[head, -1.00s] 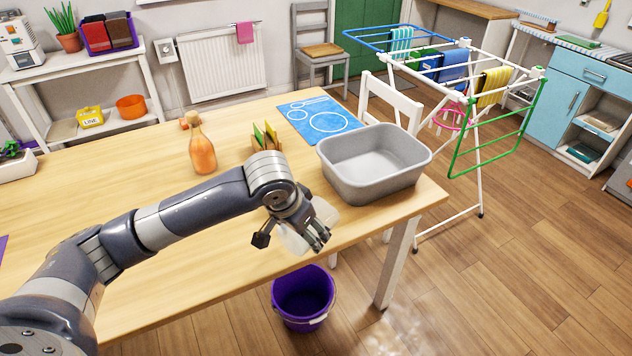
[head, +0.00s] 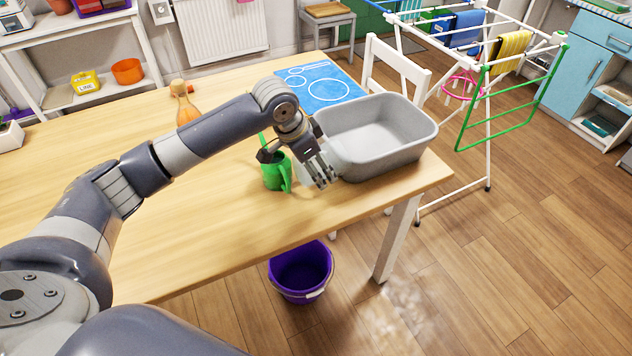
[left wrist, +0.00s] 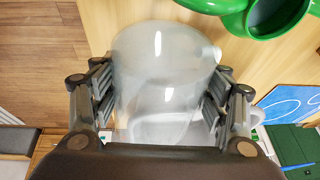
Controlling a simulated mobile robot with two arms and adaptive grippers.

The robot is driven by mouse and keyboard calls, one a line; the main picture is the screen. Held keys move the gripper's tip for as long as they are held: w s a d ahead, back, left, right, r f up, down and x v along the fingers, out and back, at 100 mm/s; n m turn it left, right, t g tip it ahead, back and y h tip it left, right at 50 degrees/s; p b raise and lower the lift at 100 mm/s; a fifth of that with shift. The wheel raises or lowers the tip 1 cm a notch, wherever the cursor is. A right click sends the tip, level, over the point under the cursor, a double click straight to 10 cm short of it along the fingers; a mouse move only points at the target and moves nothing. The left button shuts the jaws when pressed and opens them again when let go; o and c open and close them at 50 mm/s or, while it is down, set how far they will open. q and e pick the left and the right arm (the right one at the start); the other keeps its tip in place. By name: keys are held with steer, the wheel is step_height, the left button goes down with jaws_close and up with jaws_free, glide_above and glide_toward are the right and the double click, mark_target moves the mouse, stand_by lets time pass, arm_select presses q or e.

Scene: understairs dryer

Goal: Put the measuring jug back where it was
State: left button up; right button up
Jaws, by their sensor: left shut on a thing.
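The measuring jug is translucent and whitish; it fills the middle of the left wrist view (left wrist: 160,75). My left gripper (left wrist: 162,108) is shut on it, with a finger on each side. In the head view the left gripper (head: 308,168) is over the table, just left of the grey basin. The jug shows there only as a pale patch, mostly hidden by the fingers. I cannot tell whether it touches the table. My right gripper is not in view.
A green watering can (head: 276,173) stands close left of the gripper. The grey basin (head: 405,155) is close on its right. The table's front (head: 215,235) is clear. A purple bucket (head: 300,272) is on the floor.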

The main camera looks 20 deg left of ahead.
arm_select(q)
steer(key=shift+f, duration=0.7)
step_height(320, 180, down, 5)
steer(key=shift+r, duration=0.15)
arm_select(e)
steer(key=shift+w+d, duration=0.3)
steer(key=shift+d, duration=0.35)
arm_select(q)
steer(key=o, duration=1.2)
steer(key=shift+f, duration=0.25)
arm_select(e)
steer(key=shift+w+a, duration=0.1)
arm_select(q)
steer(key=shift+r, duration=0.15)
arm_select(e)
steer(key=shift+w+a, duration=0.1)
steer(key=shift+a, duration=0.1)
